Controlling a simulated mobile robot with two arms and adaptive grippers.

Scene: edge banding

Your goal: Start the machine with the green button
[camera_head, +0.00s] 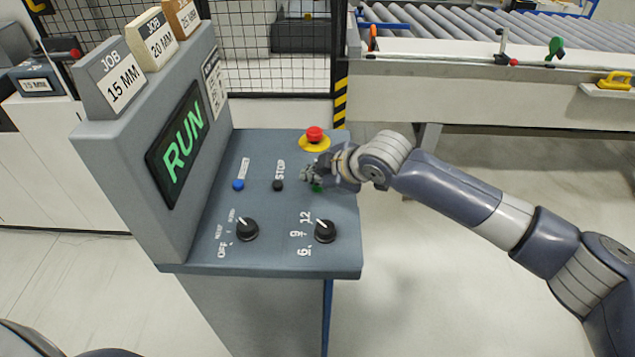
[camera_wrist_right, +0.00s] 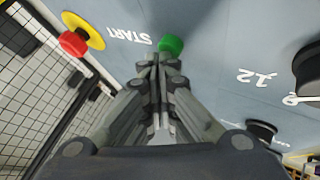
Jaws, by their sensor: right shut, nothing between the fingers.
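The green button (camera_wrist_right: 171,44) sits beside the START label on the grey console panel (camera_head: 262,205). The console display (camera_head: 182,144) reads RUN in green. My left gripper is not in view.
The panel also holds a blue RESET button (camera_head: 238,185), a black STOP button (camera_head: 278,185), a red emergency stop (camera_head: 314,134) on a yellow base, and two black knobs. JOB blocks (camera_head: 110,78) stand on top of the console. A roller conveyor (camera_head: 480,30) lies behind.

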